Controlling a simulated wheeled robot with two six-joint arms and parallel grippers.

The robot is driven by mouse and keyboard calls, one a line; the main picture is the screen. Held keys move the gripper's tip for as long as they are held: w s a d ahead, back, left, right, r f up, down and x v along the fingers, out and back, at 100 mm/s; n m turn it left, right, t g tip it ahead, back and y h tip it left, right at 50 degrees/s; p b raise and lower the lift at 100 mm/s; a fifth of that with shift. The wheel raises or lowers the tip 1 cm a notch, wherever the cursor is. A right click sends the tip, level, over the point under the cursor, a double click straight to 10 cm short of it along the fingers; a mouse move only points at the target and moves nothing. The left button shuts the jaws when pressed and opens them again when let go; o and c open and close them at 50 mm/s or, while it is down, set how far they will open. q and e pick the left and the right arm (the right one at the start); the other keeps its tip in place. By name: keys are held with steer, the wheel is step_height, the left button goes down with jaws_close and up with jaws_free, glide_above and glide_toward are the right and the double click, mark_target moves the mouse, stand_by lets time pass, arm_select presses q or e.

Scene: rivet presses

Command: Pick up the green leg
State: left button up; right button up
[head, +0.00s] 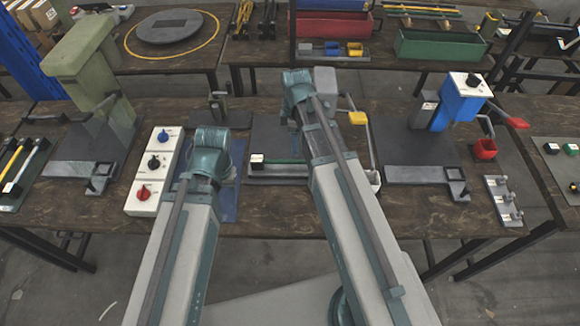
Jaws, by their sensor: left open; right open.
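White switch boxes (152,170) stand at the left. A green press (88,70) is behind them, and a blue press (461,104) with a red-handled lever stands at the right. A red bin (484,149) and a grey rack (503,201) are near it. The bench's front edge is mostly clear.

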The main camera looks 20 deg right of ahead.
mark_target(293, 160)
step_height(293, 160, down, 5)
steer(key=b, duration=0.4)
steer(key=shift+f, duration=0.2)
arm_select(q)
step_height(293, 160, down, 11)
steer(key=b, duration=0.5)
steer(key=shift+r+b, duration=0.15)
steer(key=shift+b, duration=0.15)
arm_select(e)
steer(key=f, duration=0.5)
steer(key=shift+s+a+f, duration=0.1)
steer(key=shift+s+a, duration=0.05)
steer(key=shift+a, duration=0.05)
arm_select(q)
steer(key=shift+r, duration=0.1)
arm_select(e)
jaws_close()
